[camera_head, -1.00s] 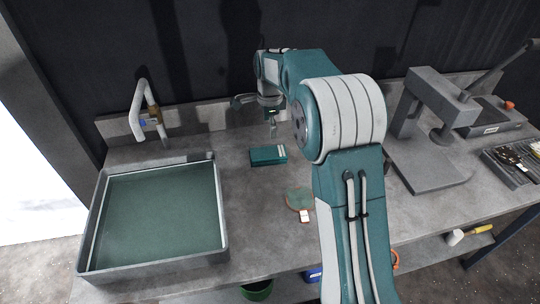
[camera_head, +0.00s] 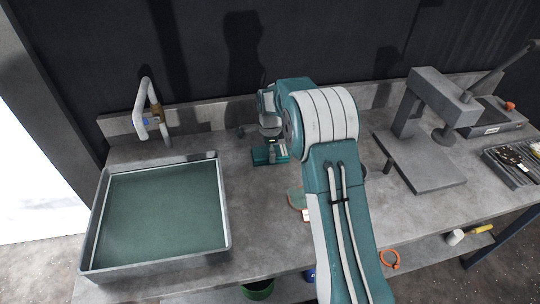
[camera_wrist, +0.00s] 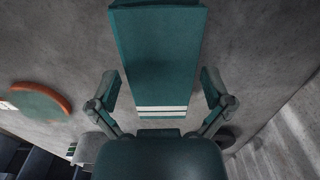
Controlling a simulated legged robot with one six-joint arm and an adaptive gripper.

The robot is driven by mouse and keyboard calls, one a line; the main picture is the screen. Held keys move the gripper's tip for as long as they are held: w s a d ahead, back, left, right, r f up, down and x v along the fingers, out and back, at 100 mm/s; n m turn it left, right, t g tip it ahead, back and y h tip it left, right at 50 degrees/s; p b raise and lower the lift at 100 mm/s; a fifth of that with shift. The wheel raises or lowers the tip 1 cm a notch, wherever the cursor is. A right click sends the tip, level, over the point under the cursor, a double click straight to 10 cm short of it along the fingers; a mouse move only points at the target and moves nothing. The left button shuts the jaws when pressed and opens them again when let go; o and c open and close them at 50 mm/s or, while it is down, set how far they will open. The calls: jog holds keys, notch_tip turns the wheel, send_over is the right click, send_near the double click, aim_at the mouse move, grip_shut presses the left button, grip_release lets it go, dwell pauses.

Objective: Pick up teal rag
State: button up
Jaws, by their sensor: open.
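The teal rag (camera_head: 262,157) is a folded rectangle with white stripes near one end, lying flat on the grey bench. In the wrist view the rag (camera_wrist: 160,60) fills the upper middle, its striped end nearest my gripper. My gripper (camera_wrist: 160,88) is open, one finger on each side of the striped end, with a gap between each finger and the cloth. In the head view my gripper (camera_head: 271,152) is low over the rag and hides part of it. I cannot tell how high above the bench the fingertips are.
A grey tray with a green floor (camera_head: 222,215) stands at the left. A tap (camera_head: 141,110) is behind it. A round green and orange disc (camera_head: 296,199) lies in front of the rag, partly behind my arm. A grey press-like stand (camera_head: 425,165) is at the right.

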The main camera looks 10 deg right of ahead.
jog(key=shift+f, duration=0.3)
jog(key=c, duration=0.9)
jog(key=shift+r, duration=0.5)
notch_tip(320, 180, up, 3)
jog(key=shift+d+f, duration=0.1)
jog(key=shift+f, duration=0.1)
jog(key=s+d+r, duration=0.2)
jog(key=s+r, duration=0.1)
jog(key=s+d+r, duration=0.3)
jog(key=s, duration=0.1)
jog(key=s+d+r, duration=0.3)
jog(key=s, duration=0.1)
jog(key=shift+d+r, duration=0.25)
